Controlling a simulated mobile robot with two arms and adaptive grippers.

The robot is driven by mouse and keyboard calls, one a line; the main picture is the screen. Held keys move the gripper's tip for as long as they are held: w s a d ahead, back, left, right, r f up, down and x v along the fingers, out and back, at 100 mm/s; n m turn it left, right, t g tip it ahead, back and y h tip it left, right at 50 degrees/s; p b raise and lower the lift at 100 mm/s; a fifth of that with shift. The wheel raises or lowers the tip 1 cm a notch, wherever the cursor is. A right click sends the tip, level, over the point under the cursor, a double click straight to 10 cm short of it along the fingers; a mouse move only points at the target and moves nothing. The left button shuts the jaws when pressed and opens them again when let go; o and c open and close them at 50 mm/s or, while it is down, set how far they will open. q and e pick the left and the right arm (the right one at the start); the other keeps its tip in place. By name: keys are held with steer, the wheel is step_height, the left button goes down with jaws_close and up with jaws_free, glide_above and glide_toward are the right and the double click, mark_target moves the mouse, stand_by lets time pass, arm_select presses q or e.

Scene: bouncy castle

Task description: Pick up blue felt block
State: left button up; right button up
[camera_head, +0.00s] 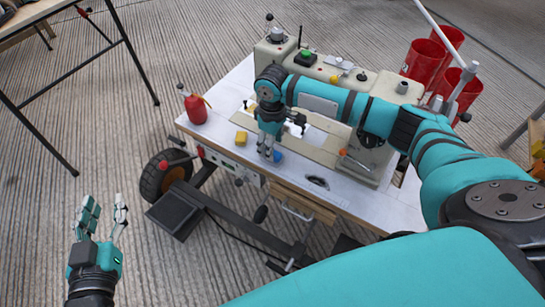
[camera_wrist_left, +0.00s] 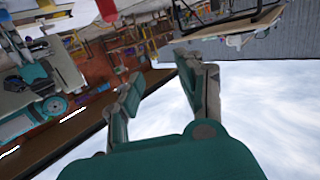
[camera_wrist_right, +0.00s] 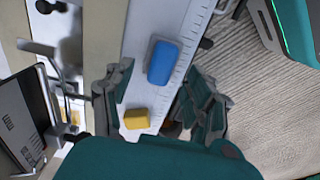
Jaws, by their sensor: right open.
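The blue felt block (camera_head: 278,156) lies on the white tabletop of the machine, by its near edge. In the right wrist view the blue block (camera_wrist_right: 163,62) sits on a ruled white strip, ahead of and between my spread fingers. My right gripper (camera_head: 268,152) is open, points down and is just beside the block; the fingers do not hold it. My left gripper (camera_head: 105,208) is open and empty, off to the lower left, away from the table; its fingers also show apart in the left wrist view (camera_wrist_left: 160,75).
A yellow block (camera_head: 241,138) lies left of the blue one and also shows near my right fingers (camera_wrist_right: 137,118). A red bottle (camera_head: 196,108) stands at the table's left corner. The sewing machine (camera_head: 333,72) stands behind. Red bins (camera_head: 424,62) stand beyond, right.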

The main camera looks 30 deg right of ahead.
step_height(320, 180, down, 4)
steer(key=shift+s+r+b, duration=0.1)
steer(key=shift+r+b, duration=0.05)
steer(key=shift+b, duration=0.6)
arm_select(q)
step_height(320, 180, up, 8)
steer(key=d+t+h, duration=0.1)
steer(key=t, duration=0.3)
steer(key=shift+f+t, duration=0.15)
steer(key=shift+t, duration=0.25)
arm_select(e)
jaws_close()
